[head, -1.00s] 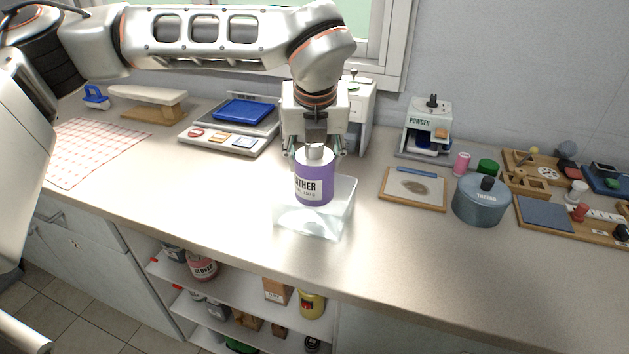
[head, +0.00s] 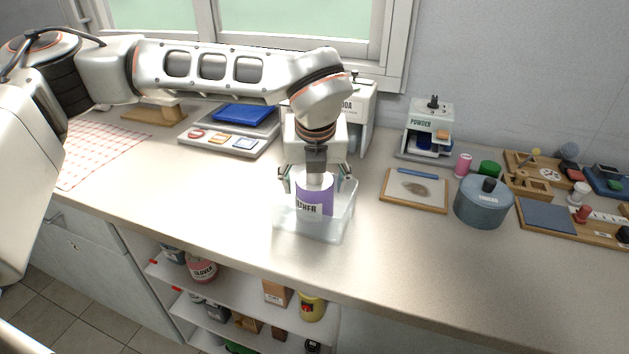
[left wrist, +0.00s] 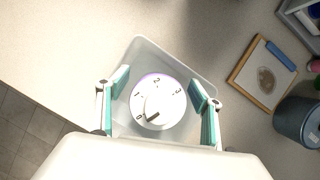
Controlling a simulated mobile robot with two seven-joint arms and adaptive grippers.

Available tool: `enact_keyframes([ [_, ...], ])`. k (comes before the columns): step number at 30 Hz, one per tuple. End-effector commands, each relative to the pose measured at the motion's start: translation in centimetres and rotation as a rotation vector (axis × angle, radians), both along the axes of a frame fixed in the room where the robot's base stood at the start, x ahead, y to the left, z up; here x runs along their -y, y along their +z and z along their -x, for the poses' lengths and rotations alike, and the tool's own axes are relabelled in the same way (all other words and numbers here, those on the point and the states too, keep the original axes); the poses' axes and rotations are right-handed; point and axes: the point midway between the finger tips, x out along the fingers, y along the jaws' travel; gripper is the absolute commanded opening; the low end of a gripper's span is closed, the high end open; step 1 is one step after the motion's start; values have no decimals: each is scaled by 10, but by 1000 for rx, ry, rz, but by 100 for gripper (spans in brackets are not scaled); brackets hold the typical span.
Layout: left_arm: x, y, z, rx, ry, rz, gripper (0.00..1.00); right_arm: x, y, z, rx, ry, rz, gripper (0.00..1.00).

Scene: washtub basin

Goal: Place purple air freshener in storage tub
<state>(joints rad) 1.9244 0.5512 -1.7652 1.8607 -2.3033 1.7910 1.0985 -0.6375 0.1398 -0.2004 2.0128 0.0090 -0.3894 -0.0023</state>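The purple air freshener (head: 315,196) is an upright purple canister with a white label and a pale top. It stands inside the clear storage tub (head: 340,224), its lower part seen through the tub's front wall. In the left wrist view, its white dial top (left wrist: 158,102) is ringed by the tub's walls (left wrist: 150,50). My left gripper (head: 314,178) points straight down over the canister. Its teal-padded fingers (left wrist: 160,92) are spread on either side of the canister with visible gaps. Whether the canister's base touches the tub floor is hidden. My right gripper is not in view.
A blue-grey lidded pot (head: 483,205) and a framed board (head: 414,190) are to the right of the tub. A tray with a blue pad (head: 242,115) and a white dispenser stand behind. The counter left of the tub is clear; its front edge is close.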

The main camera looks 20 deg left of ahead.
Motion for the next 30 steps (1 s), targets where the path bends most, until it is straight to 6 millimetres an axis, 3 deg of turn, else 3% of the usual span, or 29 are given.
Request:
enact_keyframes([
  [8, 0, 1, 0, 0, 0, 0, 67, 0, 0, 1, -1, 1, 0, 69],
  [13, 1, 11, 2, 3, 0, 0, 67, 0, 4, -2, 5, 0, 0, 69],
  [24, 10, 78, 27, 5, 0, -1, 67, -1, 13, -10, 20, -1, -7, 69],
  [30, 14, 105, 37, 4, 0, 0, 67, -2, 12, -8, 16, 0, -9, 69],
])
